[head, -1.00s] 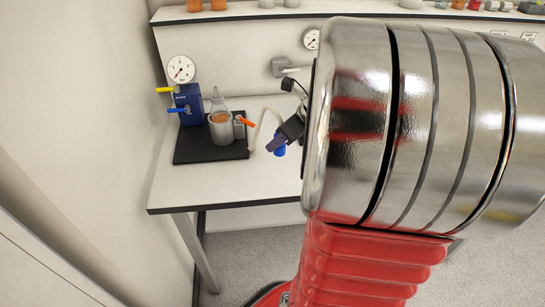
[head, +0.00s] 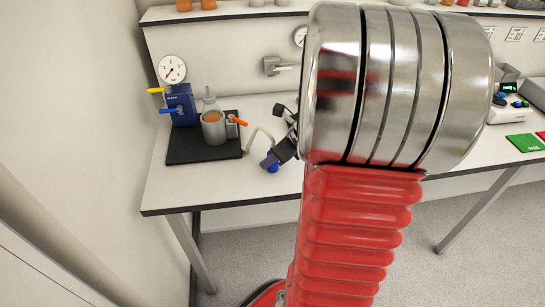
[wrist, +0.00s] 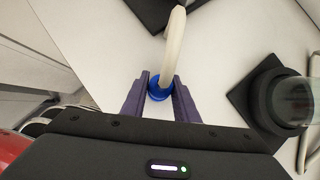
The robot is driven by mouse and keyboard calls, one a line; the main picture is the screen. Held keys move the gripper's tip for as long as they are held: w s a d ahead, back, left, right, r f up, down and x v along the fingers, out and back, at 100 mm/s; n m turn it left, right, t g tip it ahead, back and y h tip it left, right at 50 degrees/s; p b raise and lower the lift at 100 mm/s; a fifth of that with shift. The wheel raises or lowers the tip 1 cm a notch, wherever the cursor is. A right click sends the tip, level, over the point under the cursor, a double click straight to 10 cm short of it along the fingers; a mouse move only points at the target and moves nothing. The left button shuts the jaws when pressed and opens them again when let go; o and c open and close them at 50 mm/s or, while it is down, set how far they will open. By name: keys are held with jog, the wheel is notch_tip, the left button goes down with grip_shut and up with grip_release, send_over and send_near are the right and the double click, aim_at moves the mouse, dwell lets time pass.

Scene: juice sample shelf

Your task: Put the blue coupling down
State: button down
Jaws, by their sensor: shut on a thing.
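The blue coupling (wrist: 159,90) is on the end of a pale hose (wrist: 174,48). My gripper (wrist: 160,88) is shut on the coupling, with one dark finger on each side of it in the wrist view. In the head view my gripper (head: 272,164) is over the front part of the white bench, right of the black mat. The coupling (head: 273,169) shows as a small blue patch below the fingers. The hose (head: 258,132) arches back from it. I cannot tell whether the coupling touches the bench top.
A black mat (head: 190,157) on the left carries a blue block (head: 181,104) with yellow and blue levers, and a grey cup (head: 213,129) with an orange-handled valve. Bare bench top (head: 215,190) lies in front of the mat. A green card (head: 524,143) lies far right.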

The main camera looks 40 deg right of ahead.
jog(key=c, duration=1.4)
grip_release()
jog(key=shift+f, duration=0.1)
jog(key=v, duration=1.2)
jog(key=shift+a, duration=0.1)
